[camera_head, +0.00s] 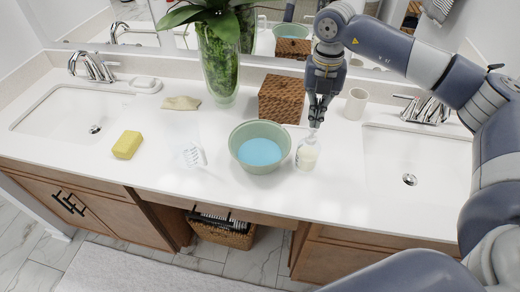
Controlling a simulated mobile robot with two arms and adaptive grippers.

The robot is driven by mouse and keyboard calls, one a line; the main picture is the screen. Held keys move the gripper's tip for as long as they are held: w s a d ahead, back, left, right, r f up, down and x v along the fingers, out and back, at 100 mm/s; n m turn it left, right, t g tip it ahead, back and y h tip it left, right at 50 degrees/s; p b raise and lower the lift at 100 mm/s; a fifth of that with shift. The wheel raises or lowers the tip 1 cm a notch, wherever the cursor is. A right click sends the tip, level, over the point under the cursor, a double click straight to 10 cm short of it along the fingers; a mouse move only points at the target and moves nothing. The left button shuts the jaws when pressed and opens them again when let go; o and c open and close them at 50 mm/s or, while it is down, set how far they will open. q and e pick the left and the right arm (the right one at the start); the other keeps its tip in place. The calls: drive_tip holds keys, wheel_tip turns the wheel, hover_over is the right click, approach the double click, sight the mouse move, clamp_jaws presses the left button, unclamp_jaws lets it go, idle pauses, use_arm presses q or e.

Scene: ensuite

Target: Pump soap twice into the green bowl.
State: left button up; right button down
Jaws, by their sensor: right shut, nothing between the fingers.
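The green bowl (237,158) stands on the white counter near its front edge, with a light blue disc of something inside it. The clear soap bottle (306,156), with pale contents, stands upright just right of the bowl. My right gripper (316,124) points down directly above the bottle, its fingers shut and empty. The fingertips are at or just over the pump top and partly hide it; I cannot tell if they touch. My left gripper is not in view.
A woven box (281,99) and a white cup (355,104) stand behind. A glass vase with a plant (219,65) is at the back. A brush (193,155), yellow sponge (127,145) and cloth (181,103) lie to the left. Sinks flank both sides.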

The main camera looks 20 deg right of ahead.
drive_tip(key=shift+f, duration=0.2)
idle(0.4)
drive_tip(key=shift+f+b, duration=1.2)
drive_tip(key=shift+f, duration=0.25)
drive_tip(key=shift+r+p, duration=1.05)
drive_tip(key=shift+r, duration=0.55)
drive_tip(key=shift+r, duration=0.15)
wheel_tip(320, 180, up, 6)
drive_tip(key=p, duration=0.4)
